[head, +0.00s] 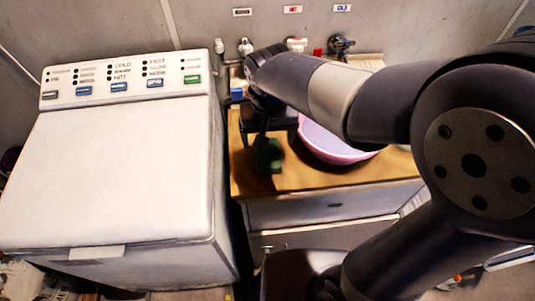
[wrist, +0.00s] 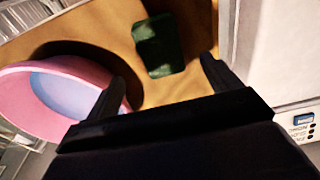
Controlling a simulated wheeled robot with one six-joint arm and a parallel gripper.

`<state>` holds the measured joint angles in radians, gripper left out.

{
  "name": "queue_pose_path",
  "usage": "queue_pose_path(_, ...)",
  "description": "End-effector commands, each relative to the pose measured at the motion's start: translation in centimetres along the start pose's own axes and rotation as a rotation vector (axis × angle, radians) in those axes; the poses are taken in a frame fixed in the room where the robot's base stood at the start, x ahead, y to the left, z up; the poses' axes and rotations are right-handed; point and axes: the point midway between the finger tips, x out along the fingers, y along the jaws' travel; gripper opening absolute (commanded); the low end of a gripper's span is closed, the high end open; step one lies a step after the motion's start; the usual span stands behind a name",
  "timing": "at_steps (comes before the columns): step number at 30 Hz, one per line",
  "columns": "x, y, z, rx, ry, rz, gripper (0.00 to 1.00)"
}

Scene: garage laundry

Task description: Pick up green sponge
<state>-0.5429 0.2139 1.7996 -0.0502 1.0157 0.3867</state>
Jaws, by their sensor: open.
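The green sponge (head: 269,157) lies on the wooden counter, near its left edge beside the washing machine. In the wrist view the sponge (wrist: 159,44) is beyond the fingertips, roughly in line with the gap between them. My gripper (wrist: 165,80) is open and empty, with one dark finger to each side of that gap. In the head view my gripper (head: 268,135) is over the counter at the sponge, partly hidden by my arm. I cannot tell its exact height above the counter.
A pink basin (head: 335,150) stands on the counter (head: 300,178) right of the sponge, close to one finger in the wrist view (wrist: 60,95). A white washing machine (head: 115,170) stands to the left. Taps (head: 297,45) are on the wall behind. Bare counter lies in front of the sponge.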

Motion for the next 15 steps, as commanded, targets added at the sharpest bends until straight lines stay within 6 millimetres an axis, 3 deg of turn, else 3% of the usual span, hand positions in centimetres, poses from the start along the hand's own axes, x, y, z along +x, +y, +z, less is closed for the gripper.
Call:
queue_pose_path(3,1.8,0.0,0.0,0.001,-0.003,0.002,0.85)
queue_pose_path(10,3.3,0.0,0.0,0.001,-0.004,0.002,0.85)
queue_pose_path(15,5.6,-0.1,0.0,0.001,-0.005,0.002,0.85)
